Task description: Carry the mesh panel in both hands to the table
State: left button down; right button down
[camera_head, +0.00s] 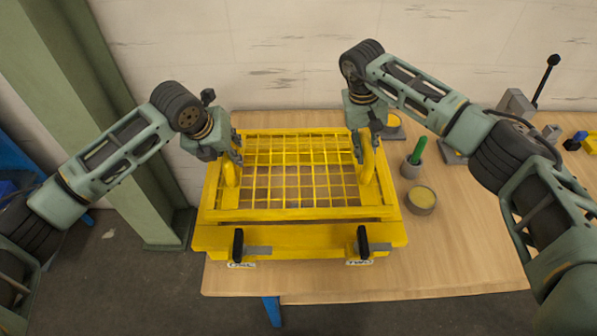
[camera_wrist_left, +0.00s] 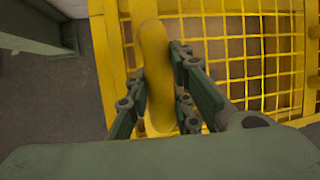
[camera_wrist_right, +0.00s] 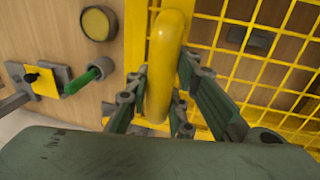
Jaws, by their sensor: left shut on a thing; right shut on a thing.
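The yellow mesh panel (camera_head: 300,187) lies flat over the wooden table (camera_head: 470,250), within a yellow frame with a solid front bar (camera_head: 300,238). I cannot tell whether the panel touches what is under it. My left gripper (camera_head: 236,155) is shut on the panel's left handle (camera_wrist_left: 153,75), with a finger on each side. My right gripper (camera_head: 360,155) is shut on the right handle (camera_wrist_right: 165,60) in the same way. Both fingertips are partly hidden by the handles in the wrist views.
Two black latches (camera_head: 238,246) (camera_head: 363,243) with labels sit on the front bar. Right of the panel stand a green-handled tool in a cup (camera_head: 412,165) and a round tin (camera_head: 421,200). A green column (camera_head: 110,120) rises at the left. The table's front right is clear.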

pick_arm(q)
jog(key=shift+r, duration=0.55)
pick_arm(e)
jog(key=shift+w+d+r, duration=0.15)
jog(key=shift+d+r, duration=0.05)
jog(key=shift+r, duration=0.3)
pick_arm(q)
jog(key=shift+f, duration=0.1)
